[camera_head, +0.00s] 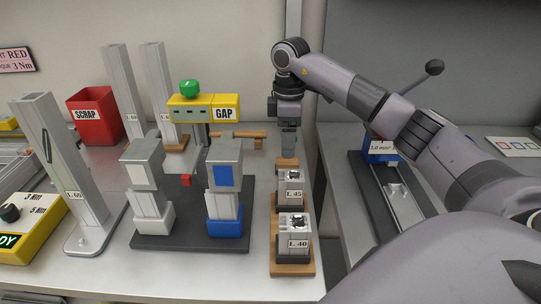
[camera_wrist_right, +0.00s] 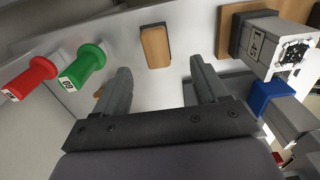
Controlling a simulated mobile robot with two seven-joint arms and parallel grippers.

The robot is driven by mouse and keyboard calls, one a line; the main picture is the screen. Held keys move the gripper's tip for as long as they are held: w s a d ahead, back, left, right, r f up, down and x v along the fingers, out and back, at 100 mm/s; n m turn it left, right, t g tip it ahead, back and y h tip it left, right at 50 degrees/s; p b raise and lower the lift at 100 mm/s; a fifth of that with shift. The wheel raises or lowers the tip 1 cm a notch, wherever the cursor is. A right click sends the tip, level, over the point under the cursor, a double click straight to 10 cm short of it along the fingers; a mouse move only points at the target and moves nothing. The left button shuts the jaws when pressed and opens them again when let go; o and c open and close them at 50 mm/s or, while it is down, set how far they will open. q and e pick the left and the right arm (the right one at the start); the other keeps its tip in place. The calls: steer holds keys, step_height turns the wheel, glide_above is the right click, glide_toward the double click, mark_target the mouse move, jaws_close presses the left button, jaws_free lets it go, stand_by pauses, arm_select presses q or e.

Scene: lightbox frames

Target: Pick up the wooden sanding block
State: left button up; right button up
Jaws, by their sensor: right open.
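The wooden sanding block (camera_wrist_right: 155,46) shows in the wrist view as a small tan block with dark edges, lying on the pale worktop. My right gripper (camera_wrist_right: 159,68) is open and empty. Its two fingers stand apart, and the block appears beyond the fingertips, between their lines and clear of both. In the head view my right gripper (camera_head: 289,152) points down behind the L 45 piece. My left gripper is in neither view.
Red (camera_wrist_right: 30,76) and green (camera_wrist_right: 82,68) handles lie left in the wrist view. A dark fixture (camera_head: 190,238) stands left; the worktop's edge is right.

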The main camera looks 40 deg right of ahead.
mark_target(287, 165)
steer(key=shift+w+f, duration=0.15)
steer(key=shift+w, duration=0.05)
steer(key=shift+f, duration=0.35)
steer(key=f, duration=0.6)
steer(key=shift+s+d, duration=0.15)
steer(key=shift+d, duration=0.15)
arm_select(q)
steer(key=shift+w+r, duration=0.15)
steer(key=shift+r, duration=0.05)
arm_select(e)
steer(key=shift+c, duration=0.3)
steer(key=c, duration=1.1)
steer(key=shift+r, duration=0.1)
